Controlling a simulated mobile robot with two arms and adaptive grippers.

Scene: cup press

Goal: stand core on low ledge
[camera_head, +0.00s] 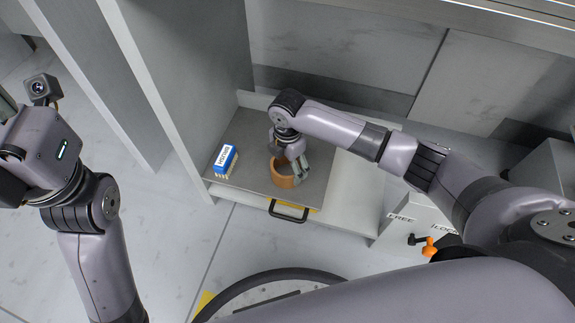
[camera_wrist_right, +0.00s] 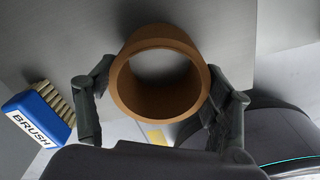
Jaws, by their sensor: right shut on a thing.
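The core is an orange-brown hollow ring or short tube (camera_head: 282,181). It is on or just above the grey ledge surface (camera_head: 248,186) in the head view; I cannot tell if it touches. In the right wrist view the core (camera_wrist_right: 160,72) shows its round opening between the two fingers. My right gripper (camera_head: 290,165) is shut on the core, with fingers on either side of it; it also shows in the right wrist view (camera_wrist_right: 160,108). My left arm is at the left of the head view, but its fingers are out of the picture.
A blue brush labelled BRUSH (camera_head: 225,160) lies left of the core on the ledge, also in the right wrist view (camera_wrist_right: 36,117). A black handle (camera_head: 288,214) is at the ledge's front. A grey upright panel stands at left. An orange-knobbed lever (camera_head: 429,247) is at right.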

